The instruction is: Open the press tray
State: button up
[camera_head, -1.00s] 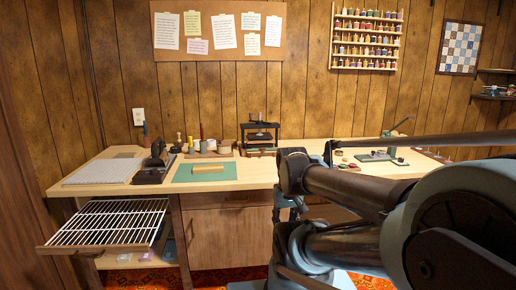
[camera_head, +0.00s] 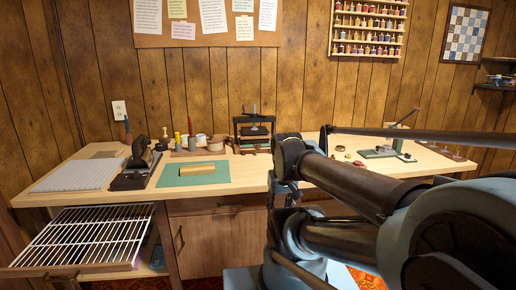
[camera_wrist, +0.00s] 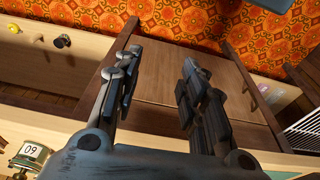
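A small black press (camera_head: 254,130) with an upright frame and a wood-coloured base stands at the back of the bench. I cannot make out a separate tray in it at this size. A wire-rack tray (camera_head: 85,238) with a wooden front is pulled out below the bench top at the left; its white bars also show at the right edge of the wrist view (camera_wrist: 308,132). My gripper (camera_wrist: 160,68) is open and empty in the wrist view. Its two dark fingers are apart, above the brown cabinet front. In the head view my arm largely hides it.
The bench (camera_head: 235,180) carries a green mat (camera_head: 193,177) with a wooden block, a grey ribbed board (camera_head: 80,176), a black stamping device (camera_head: 138,167) and a green lever tool (camera_head: 385,149). A cabinet door (camera_head: 215,245) is closed below. Patterned orange carpet (camera_wrist: 215,25) covers the floor.

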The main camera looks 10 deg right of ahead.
jog(key=w+r, duration=0.7)
notch_tip(320, 180, up, 14)
jog(key=t, duration=0.2)
send_over(258, 148)
jog(key=s, duration=0.7)
jog(key=x, duration=1.6)
jog(key=shift+w+d+f, duration=0.1)
jog(key=shift+w+f, duration=0.05)
jog(key=shift+w, duration=0.35)
jog(key=shift+c, duration=0.4)
grip_shut()
jog(key=shift+s, duration=0.15)
